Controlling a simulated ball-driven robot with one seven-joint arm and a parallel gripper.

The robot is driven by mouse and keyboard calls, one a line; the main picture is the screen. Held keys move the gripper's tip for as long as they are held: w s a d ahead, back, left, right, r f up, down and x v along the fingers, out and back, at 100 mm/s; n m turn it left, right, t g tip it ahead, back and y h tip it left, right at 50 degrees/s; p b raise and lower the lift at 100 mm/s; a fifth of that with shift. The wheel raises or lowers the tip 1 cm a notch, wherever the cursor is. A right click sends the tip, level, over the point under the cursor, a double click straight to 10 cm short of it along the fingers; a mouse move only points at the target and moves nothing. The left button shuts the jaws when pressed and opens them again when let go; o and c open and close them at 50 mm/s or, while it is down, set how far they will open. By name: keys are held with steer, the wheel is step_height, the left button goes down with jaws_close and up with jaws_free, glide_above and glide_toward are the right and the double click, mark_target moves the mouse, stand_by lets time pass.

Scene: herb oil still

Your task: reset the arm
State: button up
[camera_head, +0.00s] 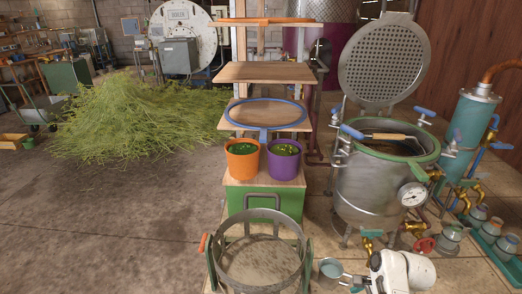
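My white arm shows at the bottom right edge, and its end with my gripper (368,280) is low in the picture, left of the arm's white body. The fingers are small and partly cut off by the lower edge, so I cannot tell whether they are open or shut. A small blue-grey pan (330,267) with a handle lies just left of my gripper. The handle runs toward the gripper, and I cannot tell whether they touch.
The steel still pot (372,196) stands behind my arm, its perforated lid (384,60) raised. A round metal hoop (262,285) is at front centre. Orange (242,167) and purple (285,167) buckets stand behind it.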

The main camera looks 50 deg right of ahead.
steer(key=w+a+r+n+g+h, duration=0.1)
steer(key=a+r+n, duration=0.1)
steer(key=a+n, duration=0.8)
steer(key=w+a+r+n+g, duration=0.1)
steer(key=a+r+n, duration=0.2)
steer(key=a+n, duration=0.8)
steer(key=n, duration=0.4)
steer(key=shift+a+r+h, duration=0.2)
steer(key=shift+r+h, duration=0.1)
steer(key=shift+h, duration=0.1)
